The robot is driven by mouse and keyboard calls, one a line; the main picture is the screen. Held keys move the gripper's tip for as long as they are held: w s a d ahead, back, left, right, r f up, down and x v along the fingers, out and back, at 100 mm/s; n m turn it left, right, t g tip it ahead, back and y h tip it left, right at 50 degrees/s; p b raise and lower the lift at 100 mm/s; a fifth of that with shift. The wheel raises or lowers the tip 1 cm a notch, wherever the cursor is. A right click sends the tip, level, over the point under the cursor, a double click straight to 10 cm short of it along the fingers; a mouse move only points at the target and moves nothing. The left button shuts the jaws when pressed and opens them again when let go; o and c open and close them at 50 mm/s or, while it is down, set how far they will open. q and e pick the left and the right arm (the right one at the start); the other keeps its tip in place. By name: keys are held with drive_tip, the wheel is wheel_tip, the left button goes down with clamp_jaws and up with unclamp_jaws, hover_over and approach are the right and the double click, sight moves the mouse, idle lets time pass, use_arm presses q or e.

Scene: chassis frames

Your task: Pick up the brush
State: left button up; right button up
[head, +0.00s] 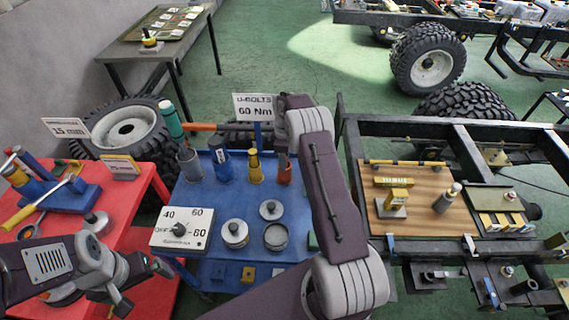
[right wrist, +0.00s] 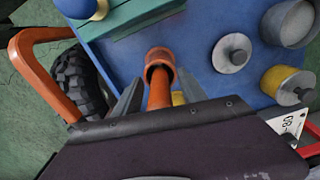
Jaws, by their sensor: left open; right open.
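I cannot pick out a brush with visible bristles in either view. An orange upright piece with a round, open-looking end (right wrist: 158,66) stands between the fingers of my right gripper (right wrist: 158,92) in the right wrist view. The fingers are apart, one on each side of it. In the head view an orange-red holder (head: 284,174) stands at the back right of the blue cart (head: 205,195), below my right wrist. My right arm hides most of that gripper there. My left gripper (head: 140,284) is open and empty over the red table (head: 125,230).
The cart carries a grey cup (head: 189,162), a blue cup (head: 220,160), a yellow container (head: 256,168), several round tins and a white dial box (head: 181,229). A U-bolts sign (head: 256,107) stands behind. A chassis frame with a wooden board (head: 415,222) is on the right.

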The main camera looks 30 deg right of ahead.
clamp_jaws()
drive_tip(key=shift+r, duration=0.1)
wheel_tip(320, 180, up, 18)
drive_tip(key=p, duration=0.1)
